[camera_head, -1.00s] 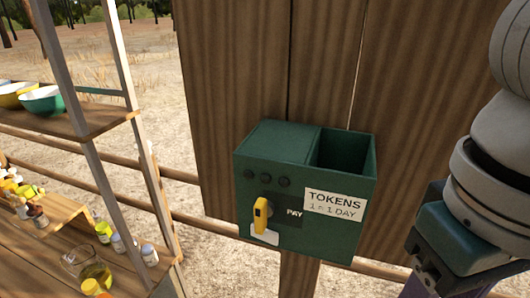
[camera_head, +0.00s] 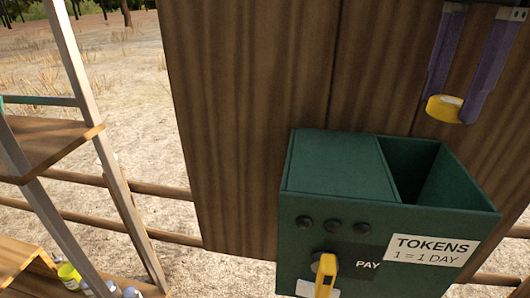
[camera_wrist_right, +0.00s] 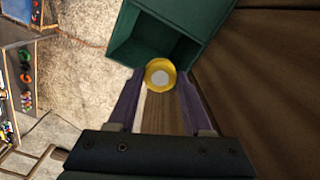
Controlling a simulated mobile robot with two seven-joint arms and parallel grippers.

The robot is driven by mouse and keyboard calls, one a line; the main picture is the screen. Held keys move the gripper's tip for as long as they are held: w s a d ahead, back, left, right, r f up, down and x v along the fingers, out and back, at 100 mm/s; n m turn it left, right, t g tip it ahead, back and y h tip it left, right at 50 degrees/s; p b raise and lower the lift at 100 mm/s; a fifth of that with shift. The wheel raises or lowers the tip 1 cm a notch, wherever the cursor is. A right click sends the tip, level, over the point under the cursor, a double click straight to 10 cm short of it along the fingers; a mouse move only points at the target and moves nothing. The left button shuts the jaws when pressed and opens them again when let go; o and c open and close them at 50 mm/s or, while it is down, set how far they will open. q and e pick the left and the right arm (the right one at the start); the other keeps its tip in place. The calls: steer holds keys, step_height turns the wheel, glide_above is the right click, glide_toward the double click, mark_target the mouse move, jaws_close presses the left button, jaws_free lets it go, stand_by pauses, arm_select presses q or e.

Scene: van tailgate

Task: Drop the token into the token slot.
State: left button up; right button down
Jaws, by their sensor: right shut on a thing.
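A yellow round token with a pale centre (camera_head: 445,108) is held between the purple fingers of my right gripper (camera_head: 458,105). In the right wrist view the token (camera_wrist_right: 160,75) sits between the two fingertips (camera_wrist_right: 160,82). The dark green token box (camera_head: 335,165) is fixed to a wooden board and carries a "TOKENS 1 = 1 DAY" label (camera_head: 433,249). Its open-topped compartment (camera_head: 415,175) is at the box's right side. In the head view the token appears above and behind this opening, apart from it. My left gripper is out of view.
A yellow handle (camera_head: 326,274) sticks out of the box front beside a "PAY" plate. The wooden board (camera_head: 250,110) stands behind the box. A shelf rack (camera_head: 50,145) with small jars stands at the left.

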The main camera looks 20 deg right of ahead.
steer(key=shift+w+f, duration=0.1)
steer(key=shift+w, duration=0.3)
steer(key=shift+w+f, duration=0.1)
steer(key=shift+f, duration=0.15)
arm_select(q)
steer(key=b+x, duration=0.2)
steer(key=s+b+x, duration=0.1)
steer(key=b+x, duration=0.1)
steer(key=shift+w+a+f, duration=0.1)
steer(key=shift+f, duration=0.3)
arm_select(e)
steer(key=f, duration=0.5)
steer(key=shift+s+f, duration=0.2)
steer(key=shift+s, duration=0.05)
steer(key=shift+c, duration=1.2)
jaws_free()
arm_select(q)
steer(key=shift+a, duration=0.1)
